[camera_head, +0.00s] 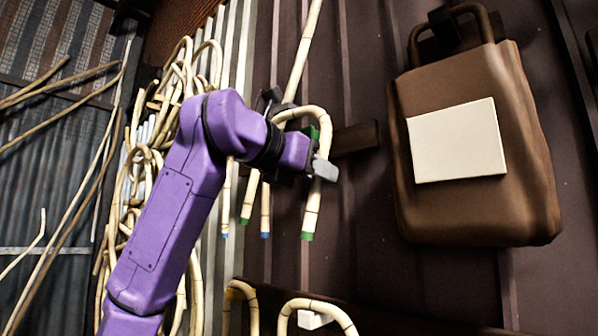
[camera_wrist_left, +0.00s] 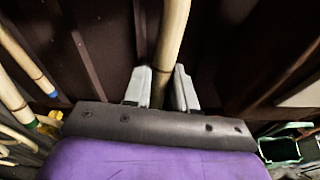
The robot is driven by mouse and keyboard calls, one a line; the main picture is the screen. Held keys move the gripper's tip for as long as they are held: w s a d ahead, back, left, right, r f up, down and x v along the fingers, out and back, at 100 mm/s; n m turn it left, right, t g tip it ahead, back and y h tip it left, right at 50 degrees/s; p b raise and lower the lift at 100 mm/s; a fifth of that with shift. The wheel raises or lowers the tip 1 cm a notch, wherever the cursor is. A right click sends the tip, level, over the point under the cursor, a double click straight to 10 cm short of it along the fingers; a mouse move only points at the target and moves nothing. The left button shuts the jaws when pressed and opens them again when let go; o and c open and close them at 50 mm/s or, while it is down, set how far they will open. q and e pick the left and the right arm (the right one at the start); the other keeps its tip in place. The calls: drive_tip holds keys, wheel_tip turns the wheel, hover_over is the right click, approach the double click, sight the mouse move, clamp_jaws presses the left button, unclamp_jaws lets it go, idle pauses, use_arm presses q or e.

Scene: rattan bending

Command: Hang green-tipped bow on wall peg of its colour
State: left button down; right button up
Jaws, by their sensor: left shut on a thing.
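The green-tipped bow (camera_head: 311,204) is a pale, dark-banded rattan hook hanging ends down in front of the dark wall. One green end shows below my gripper, and another green end (camera_head: 246,220) shows further left. My left gripper (camera_head: 317,162) is shut on the bow's right leg, just below the curve. In the left wrist view a rattan rod (camera_wrist_left: 172,40) runs between its fingers (camera_wrist_left: 161,86). A small green patch (camera_head: 313,132) shows beside the curve; I cannot tell whether it is a peg or whether the bow touches it. My right gripper is out of view.
Blue-tipped rattan ends (camera_head: 265,220) hang close to the green one. A brown bar (camera_head: 357,138) sits on the wall right of the gripper. A brown bag (camera_head: 475,215) with a blank pale label hangs further right. Bent rattan hoops (camera_head: 318,304) stand below, and rattan coils (camera_head: 135,165) crowd the left.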

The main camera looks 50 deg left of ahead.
use_arm(q)
drive_tip(key=shift+w+a+f, duration=0.1)
drive_tip(key=shift+w+f, duration=0.1)
drive_tip(key=shift+w, duration=0.7)
drive_tip(key=shift+w+a+f, duration=0.1)
drive_tip(key=shift+w+f, duration=0.15)
drive_tip(key=shift+w, duration=0.7)
drive_tip(key=shift+w+a+f, duration=0.1)
drive_tip(key=shift+w+f, duration=0.1)
drive_tip(key=shift+w, duration=0.7)
drive_tip(key=c, duration=0.8)
unclamp_jaws()
drive_tip(key=shift+c, duration=0.2)
drive_tip(key=shift+s, duration=0.1)
